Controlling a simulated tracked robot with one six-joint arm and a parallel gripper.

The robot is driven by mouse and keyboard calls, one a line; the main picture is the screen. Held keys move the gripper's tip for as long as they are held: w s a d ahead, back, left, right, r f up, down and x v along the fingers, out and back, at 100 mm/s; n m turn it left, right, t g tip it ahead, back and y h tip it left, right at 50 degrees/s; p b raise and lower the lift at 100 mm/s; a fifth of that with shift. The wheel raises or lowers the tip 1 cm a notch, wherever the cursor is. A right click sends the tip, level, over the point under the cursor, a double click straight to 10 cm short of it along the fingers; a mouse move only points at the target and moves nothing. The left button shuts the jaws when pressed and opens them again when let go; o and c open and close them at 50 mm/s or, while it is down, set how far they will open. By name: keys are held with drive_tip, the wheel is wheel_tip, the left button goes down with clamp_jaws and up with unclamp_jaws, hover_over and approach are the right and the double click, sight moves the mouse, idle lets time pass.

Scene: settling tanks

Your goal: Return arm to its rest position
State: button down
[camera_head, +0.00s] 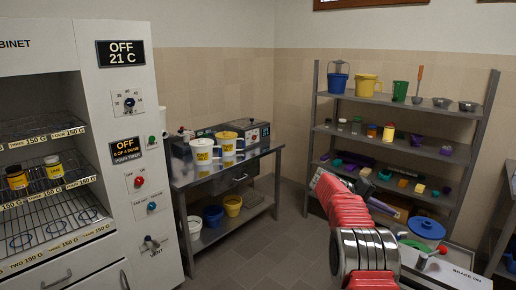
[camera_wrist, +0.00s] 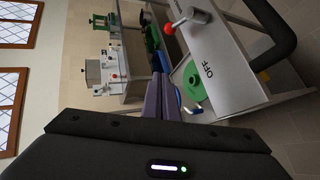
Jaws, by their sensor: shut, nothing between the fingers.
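My arm (camera_head: 348,215), with red covers and a grey joint, reaches from the bottom of the head view up and away toward the shelf rack. Its far end is small and partly hidden in that view. In the wrist view my gripper (camera_wrist: 161,78) shows as two purple-grey fingers lying side by side, shut and empty. Beyond the fingers are a grey panel marked OFF (camera_wrist: 225,65) with a red-knobbed lever (camera_wrist: 183,20), and a round green thing (camera_wrist: 194,82). No contact with these shows.
A cabinet (camera_head: 118,60) with wire shelves stands at the left. A metal bench (camera_head: 205,178) holds two cream and yellow jugs. A grey shelf rack (camera_head: 400,102) holds buckets, cups and small items. A blue-lidded pot (camera_head: 427,229) is right of my arm. Floor (camera_head: 262,250) left of it is clear.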

drive_tip(key=s+a+r+t+y, duration=0.1)
drive_tip(key=s+a+r+y, duration=0.1)
drive_tip(key=s+a+r, duration=0.4)
drive_tip(key=s+a+r+n+t+y, duration=0.1)
drive_tip(key=s+a+y, duration=0.2)
drive_tip(key=s, duration=0.4)
drive_tip(key=s+a+r+t+y, duration=0.2)
drive_tip(key=s+a+r, duration=0.25)
drive_tip(key=s, duration=0.25)
drive_tip(key=s+a+f+t+y, duration=0.1)
drive_tip(key=s+a+f+y, duration=0.1)
drive_tip(key=s+a, duration=0.3)
drive_tip(key=s+a+f+t+y, duration=0.1)
drive_tip(key=s+a, duration=0.4)
drive_tip(key=s, duration=0.6)
drive_tip(key=s+a+f+t+y, duration=0.1)
drive_tip(key=s+a+f+y, duration=0.2)
drive_tip(key=s, duration=0.5)
drive_tip(key=shift+s+a+f, duration=0.35)
drive_tip(key=shift+a+f, duration=0.45)
drive_tip(key=shift+a, duration=0.3)
drive_tip(key=c, duration=2.5)
unclamp_jaws()
